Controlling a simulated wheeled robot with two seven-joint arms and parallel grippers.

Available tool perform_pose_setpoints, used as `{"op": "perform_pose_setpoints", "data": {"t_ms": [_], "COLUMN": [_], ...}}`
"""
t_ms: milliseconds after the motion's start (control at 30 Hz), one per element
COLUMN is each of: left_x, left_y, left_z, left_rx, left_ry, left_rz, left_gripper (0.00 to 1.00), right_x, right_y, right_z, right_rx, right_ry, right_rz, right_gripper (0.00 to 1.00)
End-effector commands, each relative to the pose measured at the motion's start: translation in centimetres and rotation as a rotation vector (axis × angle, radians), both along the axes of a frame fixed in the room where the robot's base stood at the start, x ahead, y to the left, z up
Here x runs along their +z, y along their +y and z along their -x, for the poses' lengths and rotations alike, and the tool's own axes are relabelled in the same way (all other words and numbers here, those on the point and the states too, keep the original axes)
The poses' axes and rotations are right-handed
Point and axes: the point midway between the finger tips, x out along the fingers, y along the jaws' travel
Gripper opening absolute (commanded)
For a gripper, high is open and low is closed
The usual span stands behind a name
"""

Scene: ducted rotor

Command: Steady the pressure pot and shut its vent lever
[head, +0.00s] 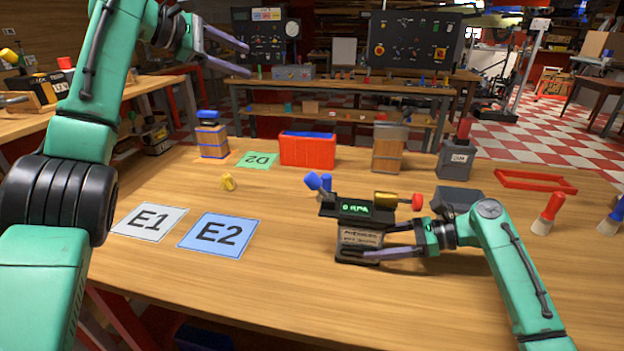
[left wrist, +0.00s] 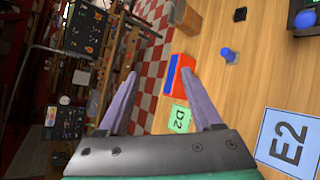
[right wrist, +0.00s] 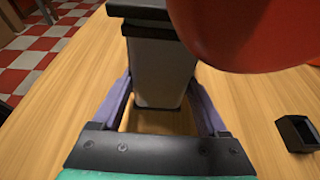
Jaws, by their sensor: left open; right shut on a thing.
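The pressure pot (head: 345,239) is a dark box on the table with a green "0 KPA" display on top. A brass cylinder with a red end (head: 417,201) sticks out to its right. A blue-knobbed lever (head: 313,181) rises tilted at its left; its knob also shows in the left wrist view (left wrist: 304,19). My right gripper (head: 374,242) is shut on the pot's body from the right; the right wrist view shows the grey body (right wrist: 160,75) between the fingers and a large red part in front. My left gripper (head: 247,59) is open and empty, high above the table's far left.
Flat cards E1 (head: 150,222), E2 (head: 218,236) and D2 (head: 258,160) lie left of the pot. The table's front is clear.

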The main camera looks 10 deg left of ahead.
Motion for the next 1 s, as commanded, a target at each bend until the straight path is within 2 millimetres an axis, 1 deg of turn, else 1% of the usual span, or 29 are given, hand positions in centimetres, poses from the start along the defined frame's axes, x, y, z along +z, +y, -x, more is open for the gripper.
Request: {"op": "perform_pose_setpoints", "data": {"t_ms": [33, 67, 100, 133, 200, 300, 367, 533, 700, 800, 900, 1000], "left_x": [-2.0, -3.5, -5.3, -6.5, -8.5, -9.9, -10.4, -12.5, -16.6, -18.7, -20.2, -20.9], "left_y": [-4.2, -6.4, -8.7, -9.9, -11.7, -12.5, -12.8, -13.6, -15.3, -16.3, -17.0, -17.4], "left_z": [1.4, 2.6, 4.3, 5.5, 8.0, 9.9, 10.3, 10.2, 9.8, 9.6, 9.5, 9.4], "left_rx": [-0.097, -0.154, -0.219, -0.256, -0.316, -0.355, -0.365, -0.369, -0.363, -0.363, -0.363, -0.362], "left_ry": [0.127, 0.216, 0.330, 0.406, 0.548, 0.658, 0.681, 0.684, 0.681, 0.681, 0.680, 0.678], "left_rz": [-0.069, -0.114, -0.177, -0.222, -0.310, -0.381, -0.397, -0.396, -0.397, -0.395, -0.394, -0.392], "left_gripper": [0.66, 0.66, 0.66, 0.66, 0.66, 0.66, 0.66, 0.66, 0.66, 0.66, 0.66, 0.66], "right_x": [0.0, 0.0, 0.0, 0.0, 0.0, 0.0, 0.0, 0.0, 0.0, 0.0, 0.0, 0.0], "right_y": [0.0, 0.0, 0.0, 0.0, 0.0, 0.0, 0.0, 0.0, 0.0, 0.0, 0.0, 0.0], "right_z": [0.0, 0.0, 0.0, 0.0, 0.0, 0.0, 0.0, 0.0, 0.0, 0.0, 0.0, 0.0], "right_rx": [-0.001, -0.001, -0.001, -0.001, -0.001, -0.001, -0.001, -0.001, -0.001, -0.001, -0.001, -0.001], "right_ry": [0.000, 0.000, 0.000, 0.000, 0.000, 0.000, 0.000, 0.000, 0.000, 0.000, 0.000, 0.000], "right_rz": [0.000, 0.000, 0.000, 0.000, 0.000, 0.000, 0.000, 0.000, 0.000, 0.000, 0.000, 0.000], "right_gripper": [0.27, 0.27, 0.27, 0.27, 0.27, 0.27, 0.27, 0.27, 0.27, 0.27, 0.27, 0.27]}}
